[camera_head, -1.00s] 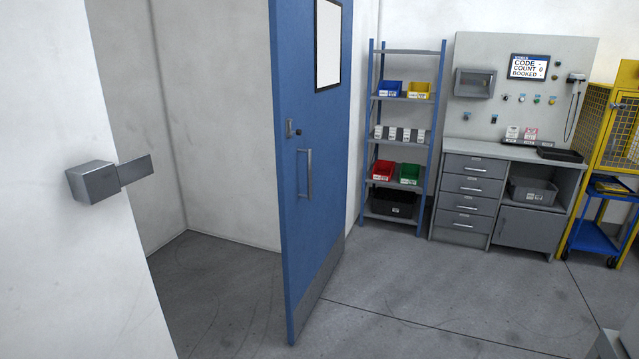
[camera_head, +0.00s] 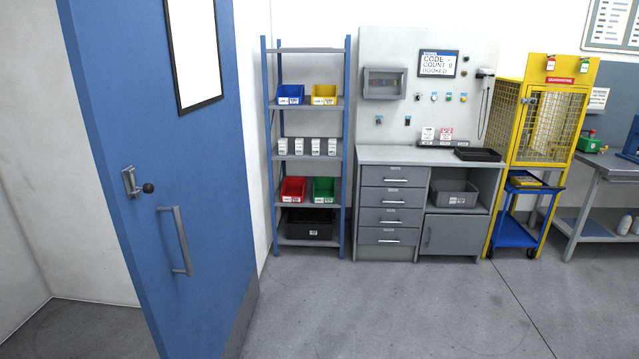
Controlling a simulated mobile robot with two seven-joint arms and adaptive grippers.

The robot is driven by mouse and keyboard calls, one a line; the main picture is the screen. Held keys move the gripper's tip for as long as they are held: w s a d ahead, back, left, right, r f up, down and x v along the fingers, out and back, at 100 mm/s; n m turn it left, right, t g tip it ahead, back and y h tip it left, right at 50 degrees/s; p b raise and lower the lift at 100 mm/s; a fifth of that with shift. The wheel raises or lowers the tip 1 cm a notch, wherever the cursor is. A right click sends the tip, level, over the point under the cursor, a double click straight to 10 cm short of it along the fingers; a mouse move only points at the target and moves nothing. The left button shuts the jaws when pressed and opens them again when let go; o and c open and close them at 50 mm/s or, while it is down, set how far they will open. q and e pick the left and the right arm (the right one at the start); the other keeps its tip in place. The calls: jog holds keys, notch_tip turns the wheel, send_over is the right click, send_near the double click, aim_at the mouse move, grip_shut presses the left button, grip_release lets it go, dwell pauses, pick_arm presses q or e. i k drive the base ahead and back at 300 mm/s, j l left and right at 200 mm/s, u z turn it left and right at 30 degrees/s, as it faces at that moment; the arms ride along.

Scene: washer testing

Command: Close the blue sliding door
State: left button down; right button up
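The blue door (camera_head: 195,150) stands open at the left of the head view, swung out from the white wall. It has a grey bar handle (camera_head: 178,240), a lock plate with a dark round knob (camera_head: 132,183) above it, and a white framed panel near the top. Its bottom edge runs out of the picture. Neither of my grippers is in view.
A blue-framed shelf rack (camera_head: 347,150) with coloured bins stands right of the door. A grey workbench (camera_head: 400,154), a yellow mesh cage (camera_head: 545,70) and a table (camera_head: 600,162) follow to the right. The floor (camera_head: 390,310) in front is clear.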

aim_at(157, 82)
jog(key=i+z, duration=0.1)
jog(key=i, duration=1.6)
jog(key=i+l+u, duration=0.1)
jog(key=i, duration=0.4)
jog(key=i+l+u, duration=0.15)
jog(key=i, duration=0.3)
jog(key=i+l+u, duration=0.1)
jog(key=i+l, duration=0.15)
jog(key=i, duration=0.2)
jog(key=i+l+u, duration=0.45)
jog(key=i+l, duration=0.2)
jog(key=l, duration=0.15)
